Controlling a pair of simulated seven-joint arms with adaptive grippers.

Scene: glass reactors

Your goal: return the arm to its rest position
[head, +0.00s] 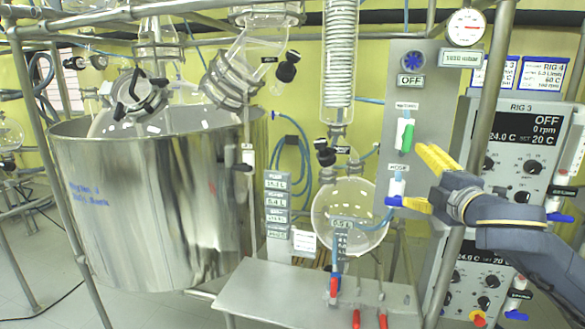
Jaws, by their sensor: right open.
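My right arm comes in from the right edge, dark blue-grey with yellow bands. Its gripper (419,179) has its two yellow fingers spread apart, one high and one low, with nothing between them. It is in front of the right side of the grey control panel (431,84). The lower finger is close to the valve with the blue handle (394,201); I cannot tell whether they touch. The green valve handle (407,138) is left of the upper finger. My left gripper is not in view.
A large steel vessel (150,210) stands at left. A round glass flask (350,212) hangs at centre above a metal bench (265,290) with red-handled tools. The RIG 3 controller (515,150) is behind my arm. Metal frame posts, including one (487,90) near my gripper, limit room.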

